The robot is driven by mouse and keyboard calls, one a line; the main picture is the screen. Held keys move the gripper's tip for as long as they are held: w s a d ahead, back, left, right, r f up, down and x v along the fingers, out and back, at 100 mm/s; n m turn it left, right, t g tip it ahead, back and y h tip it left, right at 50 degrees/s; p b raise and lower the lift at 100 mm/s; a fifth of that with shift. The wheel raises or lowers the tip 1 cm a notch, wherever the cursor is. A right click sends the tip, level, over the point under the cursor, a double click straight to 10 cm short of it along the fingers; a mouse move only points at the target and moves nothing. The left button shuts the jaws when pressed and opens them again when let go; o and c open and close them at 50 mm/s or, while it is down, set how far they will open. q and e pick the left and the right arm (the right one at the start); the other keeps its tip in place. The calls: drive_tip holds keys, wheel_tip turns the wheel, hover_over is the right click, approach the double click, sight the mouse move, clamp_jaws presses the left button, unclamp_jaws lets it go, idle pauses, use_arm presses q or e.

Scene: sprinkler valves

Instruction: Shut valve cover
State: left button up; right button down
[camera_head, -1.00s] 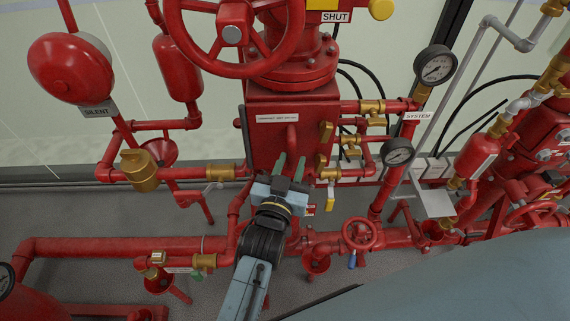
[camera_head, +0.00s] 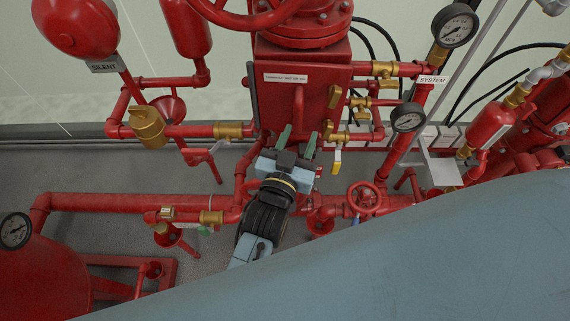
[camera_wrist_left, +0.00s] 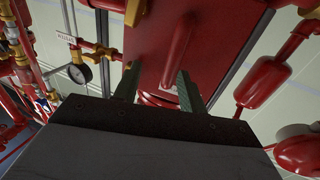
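The valve cover (camera_head: 279,104) is the red front panel of the upright box, with a white label near its top. It looks flat against the box, but I cannot tell whether it is fully shut. Its red upright bar handle (camera_head: 298,103) stands out from the panel; the handle also shows in the left wrist view (camera_wrist_left: 177,45). My left gripper (camera_head: 297,138) is open, its green fingers pointing up just below the handle. In the left wrist view my left gripper (camera_wrist_left: 158,85) has nothing between its fingertips. My right gripper is out of view.
Brass-handled valves (camera_head: 337,112) and a pressure gauge (camera_head: 408,117) crowd the box's right side. A brass fitting (camera_head: 147,126) is at left. A red handwheel (camera_head: 364,197) and horizontal pipe (camera_head: 120,206) lie low. Grey floor shows between pipes.

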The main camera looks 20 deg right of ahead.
use_arm(q)
drive_tip(key=v, duration=0.9)
drive_tip(key=shift+a, duration=0.35)
drive_tip(key=shift+s, duration=0.1)
